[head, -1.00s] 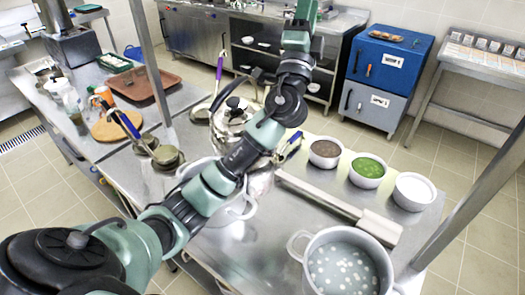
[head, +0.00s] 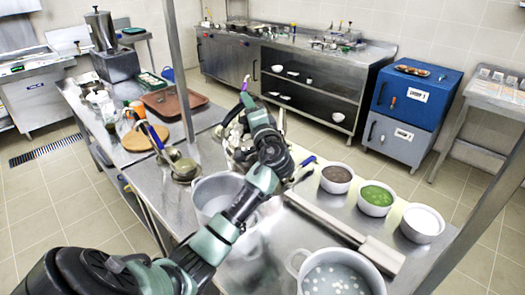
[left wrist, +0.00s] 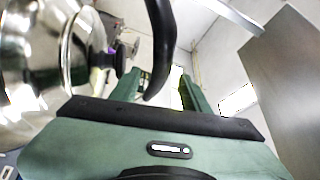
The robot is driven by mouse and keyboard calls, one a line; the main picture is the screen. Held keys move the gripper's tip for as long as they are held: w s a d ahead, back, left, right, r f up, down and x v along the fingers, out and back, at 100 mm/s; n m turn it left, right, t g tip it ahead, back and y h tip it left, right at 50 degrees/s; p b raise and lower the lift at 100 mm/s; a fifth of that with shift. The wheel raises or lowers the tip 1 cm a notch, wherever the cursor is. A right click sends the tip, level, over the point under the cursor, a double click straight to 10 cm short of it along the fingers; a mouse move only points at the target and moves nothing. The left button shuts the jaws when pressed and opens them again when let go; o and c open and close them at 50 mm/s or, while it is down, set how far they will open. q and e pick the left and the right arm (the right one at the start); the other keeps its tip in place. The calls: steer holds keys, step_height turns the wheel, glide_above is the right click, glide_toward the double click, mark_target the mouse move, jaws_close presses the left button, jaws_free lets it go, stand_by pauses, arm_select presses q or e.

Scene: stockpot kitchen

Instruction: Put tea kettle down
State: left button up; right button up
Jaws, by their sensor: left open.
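The tea kettle shows in the left wrist view as a shiny metal body (left wrist: 30,60) at the left, with a curved black handle (left wrist: 160,40). The handle's lower end hangs between the fingers of my left gripper (left wrist: 166,88), which is open; I cannot tell whether they touch. In the head view the kettle is mostly hidden behind my left arm, on the metal counter (head: 165,205) behind the pale pot. My right gripper is not in view.
An empty pale pot (head: 208,204) stands left of my left forearm. A pot of liquid with white pieces (head: 300,268) is at the front right. Bowls with brown (head: 336,178), green (head: 376,197) and white (head: 422,222) contents line the right side. A post (head: 182,70) rises at the left.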

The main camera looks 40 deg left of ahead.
arm_select(q)
steer(key=shift+x, duration=1)
steer(key=shift+f, duration=0.1)
steer(key=shift+c, duration=0.3)
steer(key=shift+d, duration=0.1)
jaws_close()
